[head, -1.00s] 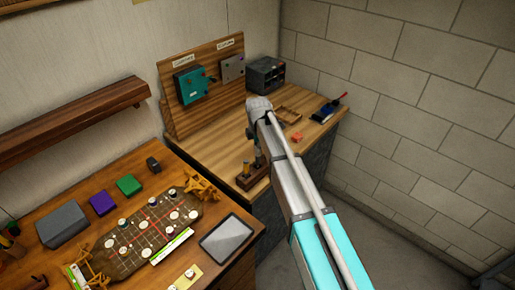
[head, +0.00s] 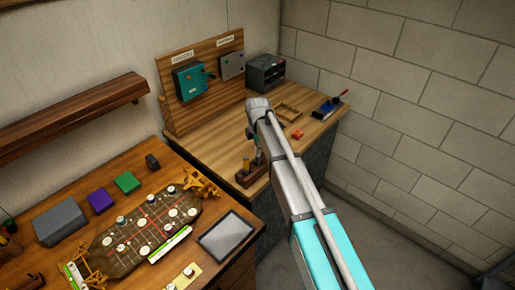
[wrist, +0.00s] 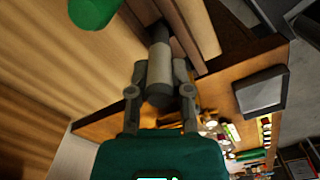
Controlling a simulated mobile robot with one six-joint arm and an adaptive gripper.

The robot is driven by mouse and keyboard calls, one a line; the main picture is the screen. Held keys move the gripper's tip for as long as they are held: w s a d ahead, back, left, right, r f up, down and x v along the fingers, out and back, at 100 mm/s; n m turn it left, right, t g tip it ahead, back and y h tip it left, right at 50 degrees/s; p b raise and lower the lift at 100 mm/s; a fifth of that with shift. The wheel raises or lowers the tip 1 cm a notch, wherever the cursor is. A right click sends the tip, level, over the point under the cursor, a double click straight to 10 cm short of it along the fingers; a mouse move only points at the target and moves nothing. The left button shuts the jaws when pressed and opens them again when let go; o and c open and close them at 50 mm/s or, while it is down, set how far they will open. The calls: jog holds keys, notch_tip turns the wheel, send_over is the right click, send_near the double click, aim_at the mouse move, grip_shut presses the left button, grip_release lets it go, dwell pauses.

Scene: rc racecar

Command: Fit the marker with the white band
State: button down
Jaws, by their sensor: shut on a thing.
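In the wrist view my gripper (wrist: 160,90) is shut on a grey cylindrical marker (wrist: 159,68) with a paler, whitish band around its middle. The marker lies between both fingers, and its far end is close to a brown wooden rack (wrist: 187,24). I cannot tell whether the marker is touching the rack. A green cylinder (wrist: 94,10) stands at the top left, apart from my fingers. In the head view the small rack (head: 250,177) stands at the front of the back bench, with pegs in it. My arm partly hides the gripper and the held marker there.
The bench (head: 208,150) also bears a panel with a teal box (head: 189,82), a dark grey unit (head: 265,72), a wooden tray (head: 288,111) and a red block (head: 297,134). On the nearer table lie a tablet (head: 226,236) and a brown board with white discs (head: 125,250).

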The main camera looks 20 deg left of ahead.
jog(key=shift+f+b, duration=1.1)
jog(key=shift+f, duration=0.05)
jog(key=shift+c, duration=2.3)
grip_release()
jog(key=shift+r, duration=0.2)
notch_tip(320, 180, up, 11)
jog(key=p, duration=1.1)
jog(key=s+d+f+m+b, duration=0.3)
jog(key=s+d+m, duration=0.2)
jog(key=d, duration=0.9)
jog(key=s+d+f+m+b, duration=0.3)
jog(key=s+d+m, duration=0.3)
jog(key=d+m, duration=0.6)
jog(key=s+d+f+m+b, duration=0.3)
jog(key=s+d+m, duration=0.2)
jog(key=d, duration=1.2)
jog(key=m, duration=0.3)
jog(key=shift+s+d+f+m, duration=0.15)
jog(key=shift+s+f+m, duration=0.15)
jog(key=shift+s+f, duration=0.05)
